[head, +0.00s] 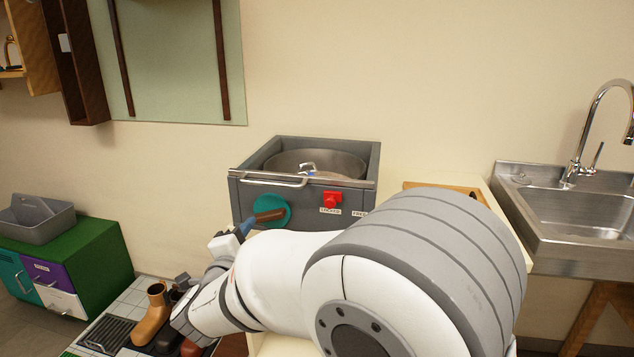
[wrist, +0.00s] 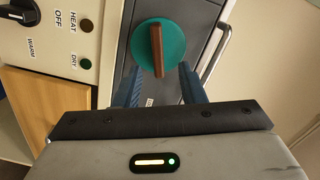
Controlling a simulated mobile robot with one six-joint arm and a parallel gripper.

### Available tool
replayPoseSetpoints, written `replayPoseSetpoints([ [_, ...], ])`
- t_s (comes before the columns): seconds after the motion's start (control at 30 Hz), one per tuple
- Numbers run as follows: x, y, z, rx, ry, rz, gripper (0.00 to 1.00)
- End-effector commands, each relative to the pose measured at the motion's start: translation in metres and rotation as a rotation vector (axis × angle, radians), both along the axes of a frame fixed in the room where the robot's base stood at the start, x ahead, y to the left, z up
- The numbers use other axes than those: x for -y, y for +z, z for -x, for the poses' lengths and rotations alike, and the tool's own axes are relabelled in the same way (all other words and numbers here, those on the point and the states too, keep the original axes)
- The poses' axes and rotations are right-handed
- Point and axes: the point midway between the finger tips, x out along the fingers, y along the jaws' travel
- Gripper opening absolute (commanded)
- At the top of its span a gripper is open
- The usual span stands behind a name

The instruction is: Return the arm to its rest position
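My arm reaches from the lower right of the head view to a grey boxy machine (head: 212,190) against the wall. My gripper (head: 247,226) is in front of the machine's teal round knob (head: 283,203). In the wrist view its two blue fingers stand apart (wrist: 160,72), on either side of the lower part of the knob's brown bar handle (wrist: 157,48). I see gaps between fingers and bar and cannot tell any contact. The bar stands nearly upright in the wrist view. My arm hides part of the machine's lower front.
A red switch (head: 333,198) and a metal front rail (head: 270,181) are close to the knob. A steel sink (head: 590,212) is at right. Boots (head: 152,315) stand below left, near a green cabinet (head: 88,262) with a grey caddy (head: 38,222). A control panel (wrist: 62,42) shows in the wrist view.

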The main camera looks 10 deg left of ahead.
Motion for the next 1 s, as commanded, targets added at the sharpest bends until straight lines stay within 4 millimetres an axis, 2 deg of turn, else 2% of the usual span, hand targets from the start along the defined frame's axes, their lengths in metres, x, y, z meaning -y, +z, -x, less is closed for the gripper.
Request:
replayPoseSetpoints([
  [0.03, 0.008, 0.016, -0.008, -0.014, 0.023, 0.009, 0.36],
  [0.23, 0.047, 0.059, -0.033, -0.127, 0.217, 0.141, 0.36],
  [0.37, 0.075, 0.076, -0.034, -0.205, 0.335, 0.25, 0.36],
  [0.53, 0.124, 0.092, -0.018, -0.334, 0.479, 0.423, 0.36],
  [0.67, 0.177, 0.099, 0.014, -0.48, 0.59, 0.588, 0.36],
  [0.77, 0.222, 0.1, 0.049, -0.619, 0.667, 0.711, 0.36],
  [0.9, 0.287, 0.099, 0.108, -0.838, 0.75, 0.857, 0.36],
  [1.0, 0.323, 0.099, 0.148, -0.985, 0.794, 0.924, 0.36],
])
